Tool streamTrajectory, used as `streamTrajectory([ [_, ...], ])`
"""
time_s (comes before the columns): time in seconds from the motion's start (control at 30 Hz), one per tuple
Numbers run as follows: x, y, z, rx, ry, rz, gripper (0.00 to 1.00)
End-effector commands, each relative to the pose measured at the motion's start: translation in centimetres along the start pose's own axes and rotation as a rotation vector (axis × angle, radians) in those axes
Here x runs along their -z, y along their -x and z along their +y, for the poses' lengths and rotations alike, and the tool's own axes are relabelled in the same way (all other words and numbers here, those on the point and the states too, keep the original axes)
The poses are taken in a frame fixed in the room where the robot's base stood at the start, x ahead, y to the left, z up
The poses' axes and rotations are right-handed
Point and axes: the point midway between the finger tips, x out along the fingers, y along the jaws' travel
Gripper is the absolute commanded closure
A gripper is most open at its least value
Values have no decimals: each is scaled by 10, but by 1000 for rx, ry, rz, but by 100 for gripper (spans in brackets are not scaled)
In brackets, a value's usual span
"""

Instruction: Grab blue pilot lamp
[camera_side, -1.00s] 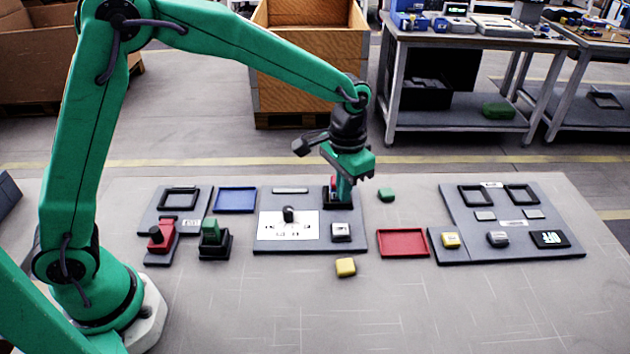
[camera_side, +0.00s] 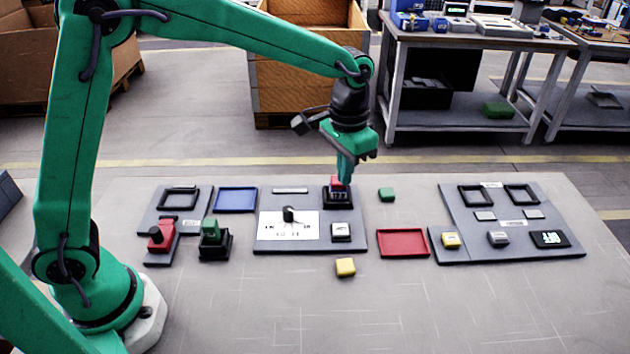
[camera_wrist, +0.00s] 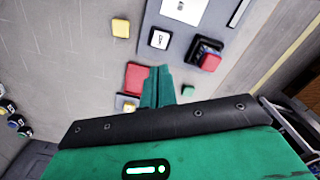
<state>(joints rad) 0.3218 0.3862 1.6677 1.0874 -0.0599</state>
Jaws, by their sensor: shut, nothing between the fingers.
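I cannot make out a blue pilot lamp for certain. My gripper (camera_side: 345,181) is shut and empty, pointing down at or just above the red switch (camera_side: 338,191) in its black housing at the back of the middle panel; I cannot tell whether it touches. In the wrist view the shut fingers (camera_wrist: 157,84) show in front of the red tray, and the red switch (camera_wrist: 207,53) is up and to the right of them. At that view's left edge are several small round parts (camera_wrist: 15,122), one bluish, too small to identify.
A blue tray (camera_side: 236,200) and red tray (camera_side: 402,243) flank the middle panel (camera_side: 300,247). A green block (camera_side: 387,194) and yellow block (camera_side: 345,267) lie loose. The right panel (camera_side: 555,252) bears frames and switches. Red (camera_side: 161,236) and green (camera_side: 211,233) parts stand left. The front table is clear.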

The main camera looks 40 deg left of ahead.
Motion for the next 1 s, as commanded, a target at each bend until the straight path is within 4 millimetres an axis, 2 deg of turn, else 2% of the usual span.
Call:
streamTrajectory([
  [0.23,0,0,0,0,0,0,100],
  [0.5,0,0,0,0,0,0,47],
  [0.57,0,0,0,0,0,0,38],
  [0.87,0,-1,-1,0,-3,0,38],
  [1.0,4,-4,-7,0,-33,-2,38],
])
